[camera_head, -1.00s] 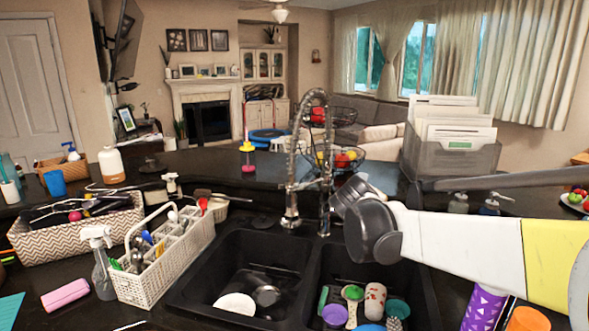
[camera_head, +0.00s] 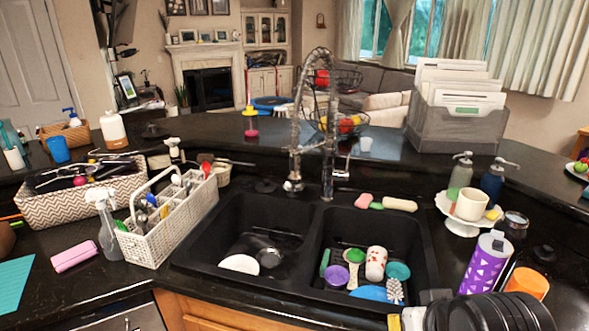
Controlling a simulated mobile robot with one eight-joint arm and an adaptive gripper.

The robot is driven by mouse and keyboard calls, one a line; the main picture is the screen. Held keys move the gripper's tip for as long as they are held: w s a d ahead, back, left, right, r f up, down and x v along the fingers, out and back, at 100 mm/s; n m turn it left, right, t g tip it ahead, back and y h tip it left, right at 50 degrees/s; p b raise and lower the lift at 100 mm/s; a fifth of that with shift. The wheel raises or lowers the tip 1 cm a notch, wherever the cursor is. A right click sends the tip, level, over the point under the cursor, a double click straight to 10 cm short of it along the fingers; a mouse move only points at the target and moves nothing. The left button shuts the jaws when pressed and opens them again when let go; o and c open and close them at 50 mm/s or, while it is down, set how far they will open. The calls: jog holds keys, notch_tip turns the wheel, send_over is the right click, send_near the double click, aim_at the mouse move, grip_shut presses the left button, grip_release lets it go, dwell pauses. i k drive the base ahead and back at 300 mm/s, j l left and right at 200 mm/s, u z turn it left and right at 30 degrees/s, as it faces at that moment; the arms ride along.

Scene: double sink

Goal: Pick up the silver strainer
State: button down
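A small round silver thing (camera_head: 269,257), which looks like the strainer, lies in the left basin of the black double sink (camera_head: 203,262). It is beside a white bowl or dish (camera_head: 240,264), on the right of it. It is small, so its mesh cannot be made out. Part of my arm, black and ribbed, shows at the bottom right edge of the picture. The fingers of my gripper are not visible, and no part of my arm is near the silver thing.
The right basin holds a purple cup (camera_head: 337,277), a green-topped brush (camera_head: 354,258), a white patterned cup (camera_head: 376,263) and a blue dish (camera_head: 371,294). A tall faucet (camera_head: 297,150) stands behind the basins. A white caddy (camera_head: 165,235) stands left of the sink; a purple bottle (camera_head: 484,264) stands right.

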aim_at(292, 190)
jog(key=i+j, duration=0.1)
jog(key=j, duration=0.3)
jog(key=i+j, duration=0.1)
jog(key=j, duration=0.25)
jog(key=i+j, duration=0.1)
jog(key=j, duration=0.3)
jog(key=i+j, duration=0.1)
jog(key=j, duration=0.25)
jog(key=i+j, duration=0.1)
jog(key=j, duration=0.3)
